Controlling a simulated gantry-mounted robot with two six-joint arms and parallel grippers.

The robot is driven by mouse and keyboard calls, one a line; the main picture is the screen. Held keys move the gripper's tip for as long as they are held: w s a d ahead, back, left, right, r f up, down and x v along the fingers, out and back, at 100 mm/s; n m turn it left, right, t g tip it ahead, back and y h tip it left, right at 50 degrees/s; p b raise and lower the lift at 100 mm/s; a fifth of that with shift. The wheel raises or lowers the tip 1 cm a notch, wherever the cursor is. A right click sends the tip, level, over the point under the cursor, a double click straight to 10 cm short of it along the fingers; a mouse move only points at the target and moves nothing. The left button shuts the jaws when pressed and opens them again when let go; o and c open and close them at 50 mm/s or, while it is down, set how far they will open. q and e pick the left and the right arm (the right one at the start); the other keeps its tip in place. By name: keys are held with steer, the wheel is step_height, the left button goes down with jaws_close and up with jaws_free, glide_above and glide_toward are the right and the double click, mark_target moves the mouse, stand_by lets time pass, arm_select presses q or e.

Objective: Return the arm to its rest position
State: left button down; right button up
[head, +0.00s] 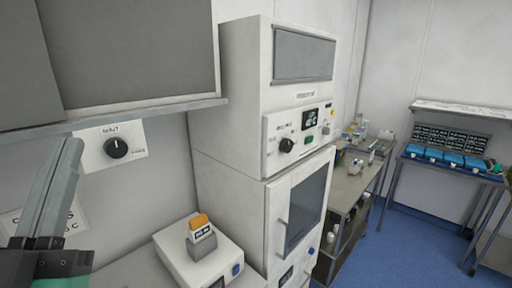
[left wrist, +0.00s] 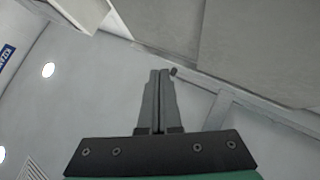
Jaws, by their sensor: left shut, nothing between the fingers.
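My left gripper (head: 68,152) shows at the left edge of the head view. Its long grey fingers point up and lie close together, shut and empty. It stands in front of the wall, just left of a white panel with a black knob (head: 116,148). In the left wrist view the gripper (left wrist: 159,72) is seen with its two fingers side by side and nothing between them. My right gripper is not in either view.
A grey cabinet (head: 140,45) hangs above the left gripper. A white box device (head: 205,262) with an orange-topped item (head: 199,222) sits on the counter. A tall white machine (head: 235,140) stands to the right. Blue floor (head: 415,235) is open farther right.

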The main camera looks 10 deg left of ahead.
arm_select(q)
steer(key=s+d+r+m+t+h, duration=0.2)
steer(key=d+r+h, duration=0.3)
steer(key=h, duration=0.5)
step_height(320, 180, up, 29)
steer(key=d+p, duration=0.1)
steer(key=p, duration=2.9)
steer(key=shift+f, duration=0.2)
steer(key=shift+s+f+y, duration=0.1)
steer(key=shift+s+y, duration=0.05)
steer(key=shift+y, duration=0.15)
